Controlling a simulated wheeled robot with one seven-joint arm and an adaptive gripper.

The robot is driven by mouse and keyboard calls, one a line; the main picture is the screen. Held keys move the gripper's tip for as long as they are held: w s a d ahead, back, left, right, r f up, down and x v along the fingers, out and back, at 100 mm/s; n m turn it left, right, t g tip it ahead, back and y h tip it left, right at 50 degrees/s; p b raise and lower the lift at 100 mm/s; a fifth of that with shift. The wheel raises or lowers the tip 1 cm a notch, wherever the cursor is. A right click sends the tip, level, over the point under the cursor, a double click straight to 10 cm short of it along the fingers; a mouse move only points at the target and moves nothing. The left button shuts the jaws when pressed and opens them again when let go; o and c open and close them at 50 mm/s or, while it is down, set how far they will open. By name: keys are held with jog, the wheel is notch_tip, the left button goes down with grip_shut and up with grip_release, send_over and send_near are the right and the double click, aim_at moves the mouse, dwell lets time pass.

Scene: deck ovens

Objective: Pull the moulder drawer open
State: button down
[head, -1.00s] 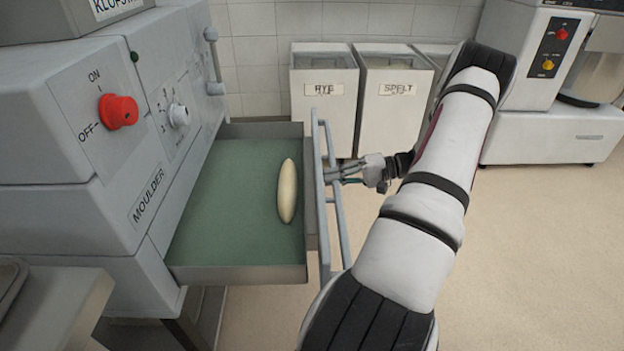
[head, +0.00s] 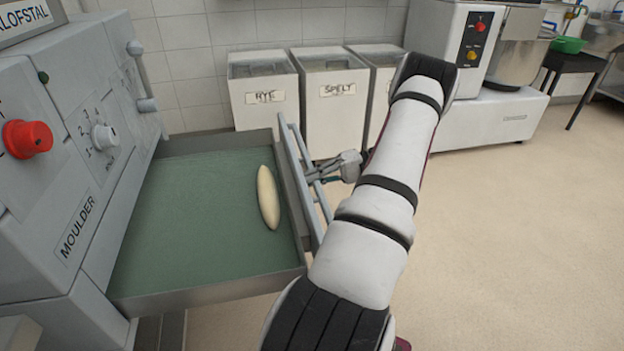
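The moulder drawer (head: 190,225), a shallow metal tray with a green floor, stands well out from the grey moulder (head: 60,190) at the left. A pale, elongated dough piece (head: 268,197) lies in it near the front wall. A grey double-bar handle (head: 292,150) runs along the drawer front. My gripper (head: 318,177) reaches the handle from the right, and its fingers appear closed around the bars near the middle. The fingertips are small and partly hidden by the bars.
The moulder has a red knob (head: 28,139) and a white dial (head: 104,137). Bins marked RYE (head: 264,97) and SPELT (head: 344,90) stand by the tiled wall behind the drawer. A white machine (head: 490,118) stands at the back right. The floor (head: 510,250) at the right is clear.

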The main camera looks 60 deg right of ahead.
jog(key=c, duration=1.9)
grip_release()
jog(key=shift+c, duration=0.2)
jog(key=v, duration=1.2)
jog(key=shift+f, duration=0.15)
